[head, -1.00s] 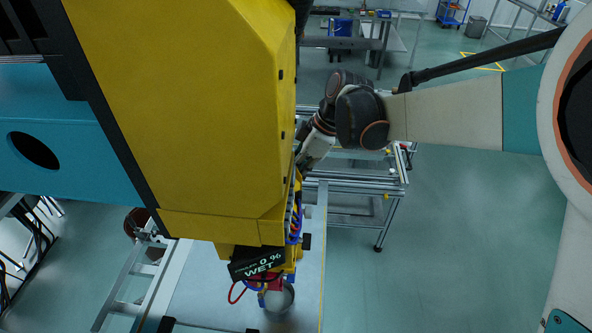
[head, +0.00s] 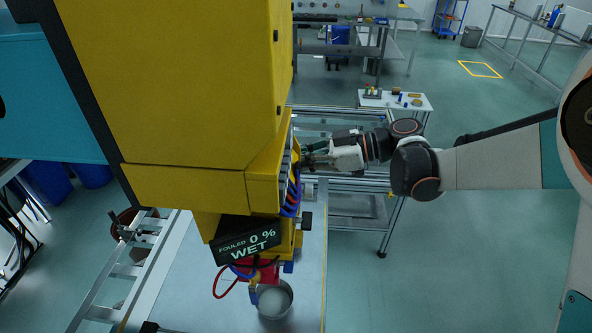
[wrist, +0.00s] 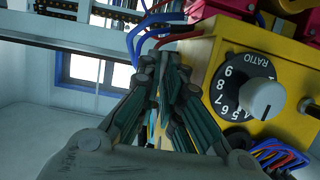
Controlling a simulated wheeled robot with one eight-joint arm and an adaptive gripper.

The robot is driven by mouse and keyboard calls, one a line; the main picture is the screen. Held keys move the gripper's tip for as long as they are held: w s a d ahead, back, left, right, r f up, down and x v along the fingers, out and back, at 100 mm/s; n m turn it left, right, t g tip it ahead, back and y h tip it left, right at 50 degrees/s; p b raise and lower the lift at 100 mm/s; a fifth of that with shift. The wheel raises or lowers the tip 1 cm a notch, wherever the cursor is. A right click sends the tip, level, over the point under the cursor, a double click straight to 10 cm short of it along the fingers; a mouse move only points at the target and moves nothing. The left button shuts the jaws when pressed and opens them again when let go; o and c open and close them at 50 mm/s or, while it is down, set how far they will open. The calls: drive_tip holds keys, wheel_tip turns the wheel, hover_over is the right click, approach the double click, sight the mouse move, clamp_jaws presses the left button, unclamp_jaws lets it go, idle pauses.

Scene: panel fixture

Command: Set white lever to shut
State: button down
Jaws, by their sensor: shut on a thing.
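In the wrist view my gripper (wrist: 172,75) has its dark fingers drawn close together, beside the left edge of a yellow box (wrist: 295,115). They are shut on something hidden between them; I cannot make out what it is. I cannot clearly pick out a white lever in either view. The box face carries a black numbered RATIO dial (wrist: 228,92) with a white round knob (wrist: 262,98), to the right of the fingers and apart from them. In the head view my gripper (head: 306,160) is at the right side of the yellow machine (head: 190,80).
Blue and red hoses (wrist: 150,28) run close behind the fingertips. A black sign (head: 246,243) reads "FOULED 0 % WET" above a grey pail (head: 275,299). A small white table (head: 396,101) stands behind my arm. The floor at right is open.

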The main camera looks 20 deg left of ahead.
drive_tip(key=f+y+b, duration=0.1)
drive_tip(key=b, duration=0.1)
drive_tip(key=y+b, duration=0.1)
drive_tip(key=b, duration=0.1)
drive_tip(key=a+f+g+y+b, duration=0.1)
drive_tip(key=y+b, duration=0.1)
drive_tip(key=shift+s+a+f, duration=0.1)
drive_tip(key=shift+s+f, duration=0.05)
drive_tip(key=shift+f, duration=0.15)
drive_tip(key=shift+s+a+g+y+b, duration=0.15)
drive_tip(key=shift+a+g+y+b, duration=0.25)
drive_tip(key=shift+y+b, duration=0.85)
drive_tip(key=c, duration=1.8)
unclamp_jaws()
drive_tip(key=shift+o, duration=0.2)
